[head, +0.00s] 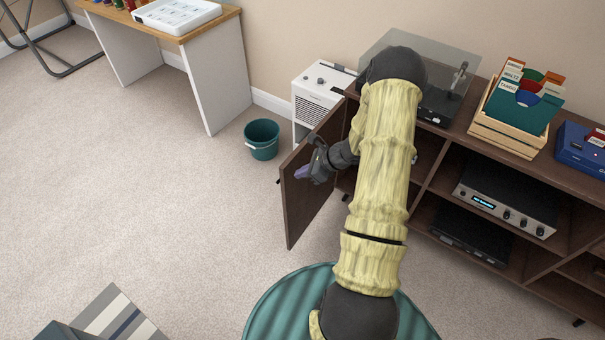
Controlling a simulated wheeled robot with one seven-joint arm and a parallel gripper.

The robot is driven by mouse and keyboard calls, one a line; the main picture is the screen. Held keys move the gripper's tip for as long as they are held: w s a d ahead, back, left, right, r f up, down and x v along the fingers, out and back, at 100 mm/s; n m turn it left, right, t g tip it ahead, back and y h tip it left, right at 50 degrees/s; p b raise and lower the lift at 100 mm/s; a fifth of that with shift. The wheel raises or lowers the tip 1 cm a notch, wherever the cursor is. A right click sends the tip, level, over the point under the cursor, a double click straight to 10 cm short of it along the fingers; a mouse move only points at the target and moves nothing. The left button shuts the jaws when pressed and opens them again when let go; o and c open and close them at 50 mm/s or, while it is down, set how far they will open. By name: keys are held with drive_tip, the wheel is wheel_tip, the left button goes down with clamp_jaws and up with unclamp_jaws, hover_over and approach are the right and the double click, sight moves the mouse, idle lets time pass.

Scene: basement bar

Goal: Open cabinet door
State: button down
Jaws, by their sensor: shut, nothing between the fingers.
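The dark brown cabinet (450,146) stands along the wall at the right. Its door (305,205) is at the cabinet's left end and stands swung well open, out into the room. A small dark handle shows at the door's outer left edge. My gripper (302,173) is shut and empty, in front of the inner face of the door, its purple-tipped fingers pointing left. I cannot tell whether the fingertips touch the door. My arm hides part of the cabinet's left compartment.
A turntable (433,105), a crate of records (505,130) and a blue box (583,150) sit on the cabinet top. An amplifier (505,205) is on a shelf. A green bucket (262,140) and white unit (312,95) stand behind the door.

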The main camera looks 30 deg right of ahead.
drive_tip(key=shift+s, duration=0.1)
drive_tip(key=s+d+r, duration=0.5)
drive_tip(key=s+r, duration=0.2)
drive_tip(key=s, duration=0.2)
drive_tip(key=shift+s+d, duration=0.2)
drive_tip(key=shift+s, duration=0.05)
drive_tip(key=shift+w, duration=0.1)
idle(0.3)
